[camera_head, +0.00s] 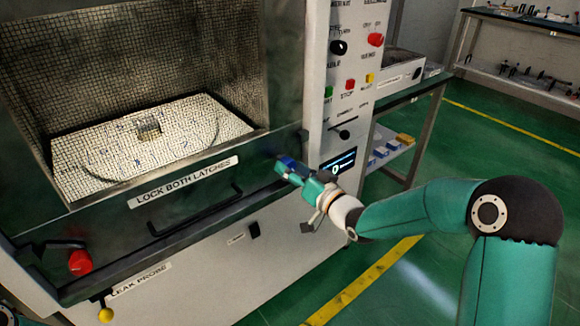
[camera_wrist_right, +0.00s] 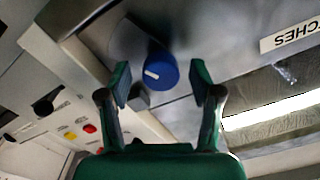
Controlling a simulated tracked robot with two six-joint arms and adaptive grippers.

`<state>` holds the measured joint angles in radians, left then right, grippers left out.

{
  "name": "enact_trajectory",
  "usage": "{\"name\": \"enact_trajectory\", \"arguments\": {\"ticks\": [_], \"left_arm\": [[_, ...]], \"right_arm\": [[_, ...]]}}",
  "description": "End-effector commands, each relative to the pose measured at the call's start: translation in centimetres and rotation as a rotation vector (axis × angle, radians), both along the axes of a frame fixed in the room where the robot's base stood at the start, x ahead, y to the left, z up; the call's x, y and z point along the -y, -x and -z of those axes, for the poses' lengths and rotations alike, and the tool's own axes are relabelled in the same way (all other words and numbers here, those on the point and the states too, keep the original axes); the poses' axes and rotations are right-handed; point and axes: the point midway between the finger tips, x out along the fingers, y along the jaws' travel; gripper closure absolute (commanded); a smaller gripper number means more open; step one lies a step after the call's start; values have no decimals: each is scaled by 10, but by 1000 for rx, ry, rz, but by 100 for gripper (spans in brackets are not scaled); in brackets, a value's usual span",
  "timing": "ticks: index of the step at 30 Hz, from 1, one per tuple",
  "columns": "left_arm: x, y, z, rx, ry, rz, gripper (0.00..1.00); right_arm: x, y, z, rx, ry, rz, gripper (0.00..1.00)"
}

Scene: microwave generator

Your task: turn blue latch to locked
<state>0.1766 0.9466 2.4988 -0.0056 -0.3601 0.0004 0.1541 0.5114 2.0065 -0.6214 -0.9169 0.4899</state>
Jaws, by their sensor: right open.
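The blue latch (camera_wrist_right: 158,72) is a round knob with a white mark, on the grey front of the microwave chamber. In the right wrist view it sits ahead of and between the two open fingers of my right gripper (camera_wrist_right: 161,85). I cannot tell whether the fingers reach around it. In the head view the latch (camera_head: 286,161) shows as a small blue patch at the right end of the front, mostly hidden by my right gripper (camera_head: 284,170). A red latch (camera_head: 79,262) sits at the left end of the same front.
A "LOCK BOTH LATCHES" label (camera_head: 183,183) sits above a dark handle bar (camera_head: 195,208). The control panel (camera_head: 347,85) with knobs and buttons stands right of the latch. A yellow ball (camera_head: 105,315) hangs at lower left. The green floor (camera_head: 440,265) is clear at right.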

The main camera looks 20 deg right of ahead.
Motion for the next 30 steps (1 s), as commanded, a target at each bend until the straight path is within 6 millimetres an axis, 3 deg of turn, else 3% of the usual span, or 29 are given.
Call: {"name": "enact_trajectory", "arguments": {"ticks": [12,23,30], "left_arm": [[0,0,-1,0,0,0,100],[0,0,-1,0,0,0,100],[0,0,3,0,0,0,100]], "right_arm": [[-3,-9,0,-2,0,0,36],[-3,-9,0,-1,-1,2,94],[-2,-8,1,4,12,2,96]]}}
